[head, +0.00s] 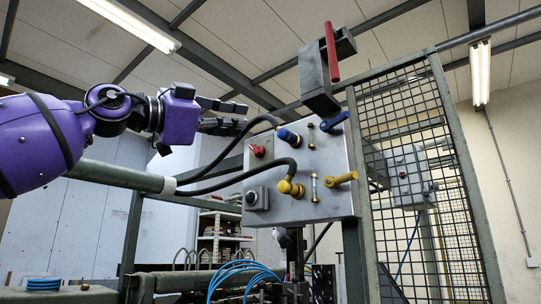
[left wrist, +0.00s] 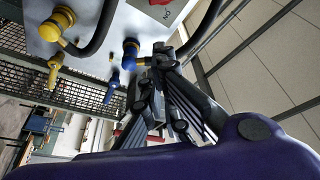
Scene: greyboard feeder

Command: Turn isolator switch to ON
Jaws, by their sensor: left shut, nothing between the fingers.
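The isolator switch appears to be a small red rotary knob (head: 257,150) at the upper left of a grey panel (head: 315,155). The knob's setting is too small to tell. My left gripper (head: 246,116) is shut and empty, above and to the left of the knob and apart from it. In the left wrist view its fingers (left wrist: 152,72) show beside a blue hose fitting (left wrist: 130,50). My right gripper is out of view.
Black hoses run to blue (head: 288,138) and yellow (head: 290,188) fittings beside the knob. Blue (head: 333,122) and yellow (head: 342,178) valve handles are on the right. A dark box with a red handle (head: 331,52) is above. A mesh guard (head: 425,170) stands at right.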

